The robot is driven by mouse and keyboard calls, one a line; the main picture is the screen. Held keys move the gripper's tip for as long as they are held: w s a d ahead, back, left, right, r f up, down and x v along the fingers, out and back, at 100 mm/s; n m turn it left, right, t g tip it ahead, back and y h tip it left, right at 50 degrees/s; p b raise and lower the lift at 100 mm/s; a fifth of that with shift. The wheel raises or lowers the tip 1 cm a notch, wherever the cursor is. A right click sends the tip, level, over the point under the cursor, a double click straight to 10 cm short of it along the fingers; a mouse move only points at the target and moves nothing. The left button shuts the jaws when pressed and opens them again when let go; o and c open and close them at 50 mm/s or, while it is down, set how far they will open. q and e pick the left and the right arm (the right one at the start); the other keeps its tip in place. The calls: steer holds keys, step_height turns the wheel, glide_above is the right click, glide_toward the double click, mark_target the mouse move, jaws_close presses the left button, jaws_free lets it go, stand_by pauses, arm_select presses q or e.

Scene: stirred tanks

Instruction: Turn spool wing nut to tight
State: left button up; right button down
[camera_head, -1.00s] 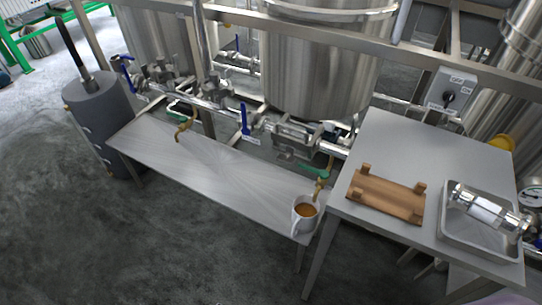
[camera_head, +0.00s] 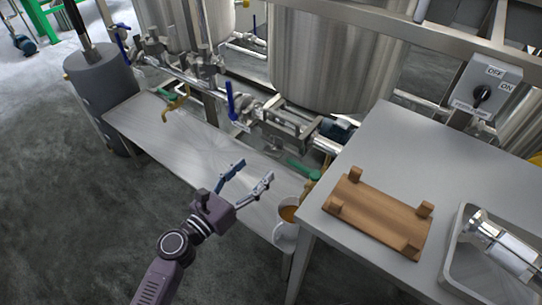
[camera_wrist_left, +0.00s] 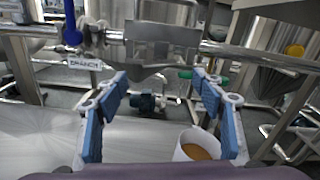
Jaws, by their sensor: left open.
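My left gripper (camera_head: 254,170) is open and empty, above the low metal bench and in front of the pipe run. In the left wrist view its open fingers (camera_wrist_left: 160,80) point at a boxy metal fitting (camera_wrist_left: 162,42) in the pipe. That fitting (camera_head: 288,130) shows in the head view beyond the fingertips, apart from them. A glass-and-metal spool (camera_head: 502,245) lies in a tray at the right. I cannot make out a wing nut for certain on either one. My right gripper is not in view.
A white mug (camera_head: 285,232) with brown liquid stands at the bench's right end, close to the gripper. A blue valve handle (camera_head: 231,100) rises from the pipe. The side table holds a wooden rack (camera_head: 380,215) and the metal tray (camera_head: 452,262).

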mark_target(270, 155)
arm_select(q)
steer(key=x, duration=0.6)
steer(key=shift+w+d, duration=0.2)
steer(key=c, duration=1.2)
